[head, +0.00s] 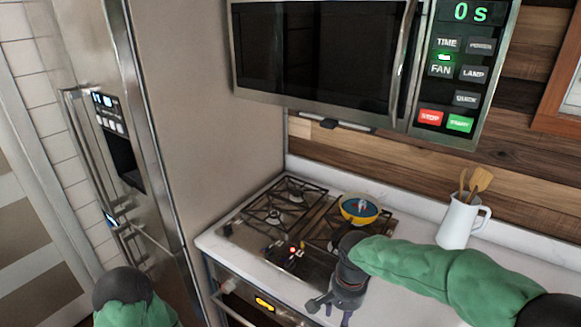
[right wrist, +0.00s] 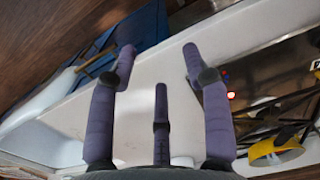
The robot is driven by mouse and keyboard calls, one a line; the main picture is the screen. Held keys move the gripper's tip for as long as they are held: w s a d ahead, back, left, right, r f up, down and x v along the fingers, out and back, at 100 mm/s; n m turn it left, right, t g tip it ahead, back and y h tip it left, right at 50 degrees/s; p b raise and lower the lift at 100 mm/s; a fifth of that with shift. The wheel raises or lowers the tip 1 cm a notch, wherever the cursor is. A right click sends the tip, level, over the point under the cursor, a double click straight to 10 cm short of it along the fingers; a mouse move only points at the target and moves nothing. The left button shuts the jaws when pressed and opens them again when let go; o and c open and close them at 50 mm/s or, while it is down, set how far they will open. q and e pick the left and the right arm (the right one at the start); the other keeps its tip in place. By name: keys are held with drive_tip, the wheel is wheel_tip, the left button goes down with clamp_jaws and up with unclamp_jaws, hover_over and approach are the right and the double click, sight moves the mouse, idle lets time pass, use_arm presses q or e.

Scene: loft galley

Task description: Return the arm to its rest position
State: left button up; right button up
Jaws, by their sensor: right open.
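My right arm, in a green sleeve (head: 440,272), comes in from the right in the head view. Its dark gripper (head: 333,305) hangs in front of the cooktop, over the counter's front edge. In the right wrist view the right gripper (right wrist: 158,68) has its purple fingers spread apart with nothing between them. My left arm shows only as a green sleeve (head: 138,312) and a dark rounded part at the bottom left of the head view. The left gripper is out of view.
A gas cooktop (head: 262,222) holds a yellow bowl (head: 360,208) with a blue inside. A white pitcher (head: 460,222) with wooden utensils stands on the counter to the right. A microwave (head: 320,55) reading 0 s hangs above. A steel fridge (head: 97,170) stands at left.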

drive_tip(key=s+a+f+n+y, duration=0.1)
drive_tip(key=s+a+f+y, duration=0.15)
drive_tip(key=f, duration=0.85)
drive_tip(key=s+a+f+n+y, duration=0.1)
drive_tip(key=s+f+n, duration=0.15)
drive_tip(key=f, duration=0.75)
drive_tip(key=s+f, duration=1.1)
drive_tip(key=shift+s+d+f+t+b, duration=0.2)
drive_tip(key=shift+d+t+b, duration=0.1)
drive_tip(key=shift+d+b, duration=0.1)
